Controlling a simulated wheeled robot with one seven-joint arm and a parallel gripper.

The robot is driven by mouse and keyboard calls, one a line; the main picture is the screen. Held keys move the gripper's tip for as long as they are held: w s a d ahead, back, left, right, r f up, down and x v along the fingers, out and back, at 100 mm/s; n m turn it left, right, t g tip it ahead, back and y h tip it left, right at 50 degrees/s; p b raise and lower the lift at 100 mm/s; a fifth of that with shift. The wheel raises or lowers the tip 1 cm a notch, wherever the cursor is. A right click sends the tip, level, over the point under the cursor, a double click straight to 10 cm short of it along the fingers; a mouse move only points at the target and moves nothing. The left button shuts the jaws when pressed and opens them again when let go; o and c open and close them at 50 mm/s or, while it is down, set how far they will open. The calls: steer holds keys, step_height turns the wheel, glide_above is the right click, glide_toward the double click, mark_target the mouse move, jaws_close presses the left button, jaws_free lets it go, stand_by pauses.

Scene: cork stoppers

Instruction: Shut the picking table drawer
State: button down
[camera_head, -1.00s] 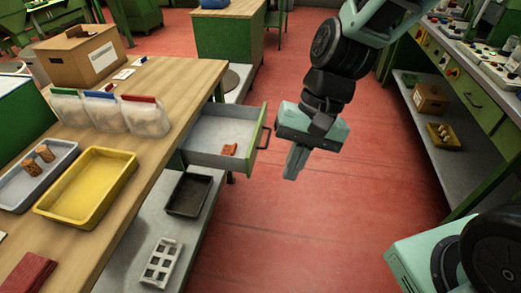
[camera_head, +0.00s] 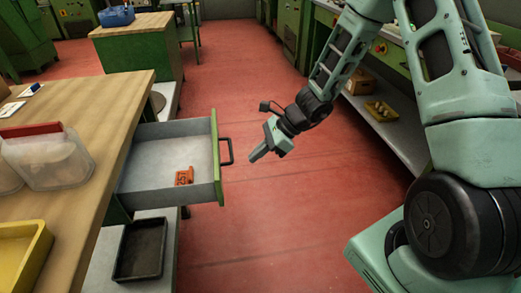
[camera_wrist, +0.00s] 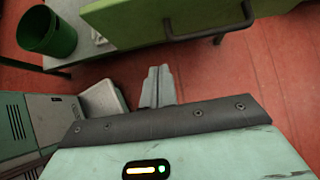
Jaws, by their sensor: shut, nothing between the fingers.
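The picking table drawer (camera_head: 165,153) stands pulled out from the wooden-topped table (camera_head: 110,100). Its green front (camera_head: 217,160) carries a dark bar handle (camera_head: 229,151). A small orange item (camera_head: 184,176) lies inside on the drawer floor. My gripper (camera_head: 256,154) is to the right of the handle, apart from it, with shut and empty fingers pointing left toward the drawer front. In the wrist view the shut fingers (camera_wrist: 158,86) show below the green drawer front (camera_wrist: 150,18), and the handle (camera_wrist: 215,28) is at the upper right.
A clear bin with a red lid (camera_head: 45,158) and a yellow tray (camera_head: 22,258) are on the tabletop. A black tray (camera_head: 141,249) sits on the lower shelf. Red floor right of the drawer is free. A bench (camera_head: 390,125) runs along the right.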

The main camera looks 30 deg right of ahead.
steer(key=w+a+f, duration=0.2)
steer(key=a+f, duration=0.1)
steer(key=a, duration=0.4)
steer(key=shift+w+f+b, duration=0.15)
steer(key=shift+f+b, duration=0.15)
steer(key=shift+a, duration=0.15)
